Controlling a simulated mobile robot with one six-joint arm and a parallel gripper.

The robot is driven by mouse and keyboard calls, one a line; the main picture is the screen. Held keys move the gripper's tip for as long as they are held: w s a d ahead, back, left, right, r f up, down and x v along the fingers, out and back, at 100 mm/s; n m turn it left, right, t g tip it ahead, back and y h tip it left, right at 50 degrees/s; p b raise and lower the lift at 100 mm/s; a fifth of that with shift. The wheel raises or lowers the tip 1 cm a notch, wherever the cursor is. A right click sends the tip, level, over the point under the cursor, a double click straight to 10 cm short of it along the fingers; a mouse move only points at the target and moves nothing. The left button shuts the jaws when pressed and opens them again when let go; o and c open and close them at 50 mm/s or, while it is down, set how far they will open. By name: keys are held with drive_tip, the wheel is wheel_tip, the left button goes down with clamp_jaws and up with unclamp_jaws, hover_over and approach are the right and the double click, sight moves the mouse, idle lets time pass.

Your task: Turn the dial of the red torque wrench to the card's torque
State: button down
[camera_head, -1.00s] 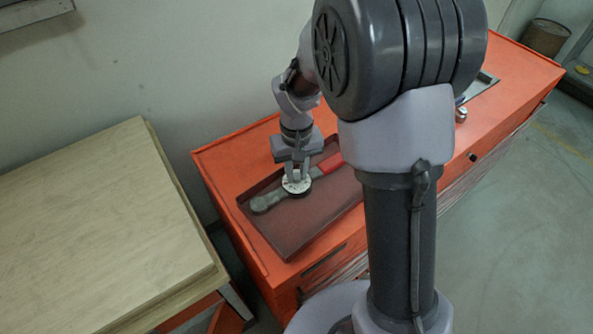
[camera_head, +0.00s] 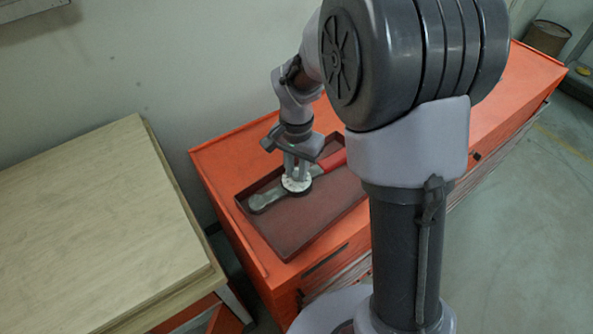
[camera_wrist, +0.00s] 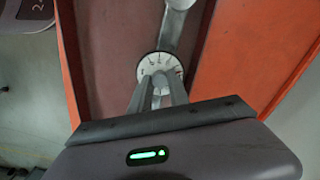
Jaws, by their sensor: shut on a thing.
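The torque wrench (camera_head: 264,199) lies in a dark red tray (camera_head: 292,241) on the orange cabinet; its red handle (camera_head: 333,162) points to the upper right. Its round white dial (camera_head: 297,184) sits on the wrench body under my gripper (camera_head: 296,178). In the wrist view the dial (camera_wrist: 151,66) shows dark marks around its rim, too small to read. My gripper (camera_wrist: 158,82) points down with its fingers shut on the dial's middle. The fingers hide the dial's centre. No card with a torque can be made out.
The tray has low walls around the wrench, with bare floor on its front side. A wooden table (camera_head: 90,220) stands to the left, across a gap. The wall is close behind the cabinet (camera_head: 222,152). A bin (camera_head: 548,37) stands at the far right.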

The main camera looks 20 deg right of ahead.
sight(297, 173)
drive_tip(key=m+b, duration=0.1)
drive_tip(key=m, duration=0.3)
drive_tip(key=shift+m+b, duration=0.85)
drive_tip(key=shift+m, duration=1.15)
drive_tip(key=c, duration=1.2)
unclamp_jaws()
drive_tip(key=shift+c, duration=0.2)
drive_tip(key=shift+r, duration=0.1)
wheel_tip(297, 173, up, 17)
drive_tip(key=p, duration=0.6)
drive_tip(key=shift+r, duration=0.15)
